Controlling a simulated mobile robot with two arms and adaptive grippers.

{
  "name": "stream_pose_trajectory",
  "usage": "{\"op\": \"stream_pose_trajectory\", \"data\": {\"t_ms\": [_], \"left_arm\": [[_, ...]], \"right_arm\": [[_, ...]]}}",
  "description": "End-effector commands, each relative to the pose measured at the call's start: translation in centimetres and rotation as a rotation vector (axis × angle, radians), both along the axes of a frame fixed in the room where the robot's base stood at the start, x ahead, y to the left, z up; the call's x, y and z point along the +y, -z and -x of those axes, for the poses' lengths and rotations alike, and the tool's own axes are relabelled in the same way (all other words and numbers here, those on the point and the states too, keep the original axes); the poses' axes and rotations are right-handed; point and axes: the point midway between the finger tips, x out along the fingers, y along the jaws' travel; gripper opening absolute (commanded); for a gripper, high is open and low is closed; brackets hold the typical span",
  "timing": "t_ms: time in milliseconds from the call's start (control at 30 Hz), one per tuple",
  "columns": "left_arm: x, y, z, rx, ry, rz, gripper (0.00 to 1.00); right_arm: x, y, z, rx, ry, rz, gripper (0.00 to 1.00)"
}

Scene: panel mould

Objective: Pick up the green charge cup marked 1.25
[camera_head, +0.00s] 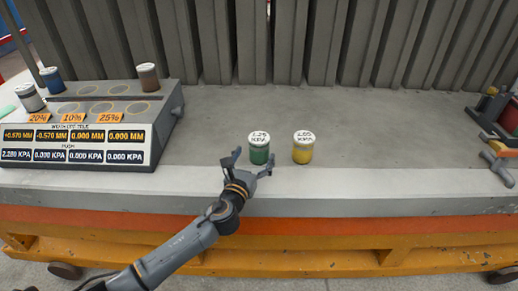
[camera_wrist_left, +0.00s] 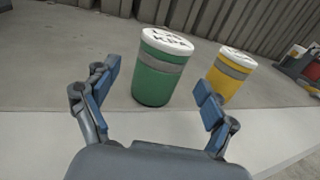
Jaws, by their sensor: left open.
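The green charge cup (camera_head: 259,148) stands upright on the grey concrete bench, its white lid marked 1.25 KPA. My left gripper (camera_head: 251,164) is open and empty just in front of it, at the bench's near edge. In the left wrist view the green cup (camera_wrist_left: 160,72) stands beyond and between the two spread blue-padded fingers of my left gripper (camera_wrist_left: 155,95), apparently not touching either. My right gripper is in neither view.
A yellow cup (camera_head: 303,147) with a white lid stands close to the right of the green one. A display box (camera_head: 88,152) with several cups on top is at the left. Red and grey hardware (camera_head: 497,118) is at the right edge. Grey ribbed panels (camera_head: 290,40) stand behind.

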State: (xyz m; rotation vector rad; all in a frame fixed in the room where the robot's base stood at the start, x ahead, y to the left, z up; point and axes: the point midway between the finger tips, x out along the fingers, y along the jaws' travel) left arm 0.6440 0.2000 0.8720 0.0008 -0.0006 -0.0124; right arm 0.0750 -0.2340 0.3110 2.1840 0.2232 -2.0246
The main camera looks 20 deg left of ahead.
Motion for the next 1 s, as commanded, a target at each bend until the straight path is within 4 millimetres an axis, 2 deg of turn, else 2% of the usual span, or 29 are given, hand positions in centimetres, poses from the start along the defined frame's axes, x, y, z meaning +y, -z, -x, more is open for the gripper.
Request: {"op": "stream_pose_trajectory", "data": {"t_ms": [100,233,567,933,1000], "left_arm": [[0.0,0.2,-2.0,-0.001,-0.002,0.002,0.85],[-0.1,0.2,-3.6,-0.001,-0.002,0.002,0.85],[-0.1,0.2,-4.3,0.001,-0.001,0.001,0.85],[-0.1,0.3,-4.2,0.001,-0.001,0.001,0.09],[-0.1,0.1,-4.3,-0.002,-0.001,0.001,0.09]], "right_arm": [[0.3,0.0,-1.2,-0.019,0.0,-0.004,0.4],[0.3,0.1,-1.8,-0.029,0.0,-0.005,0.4],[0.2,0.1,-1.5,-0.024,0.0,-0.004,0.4],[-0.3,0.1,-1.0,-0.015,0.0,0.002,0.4],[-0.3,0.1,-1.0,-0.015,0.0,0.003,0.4]]}}
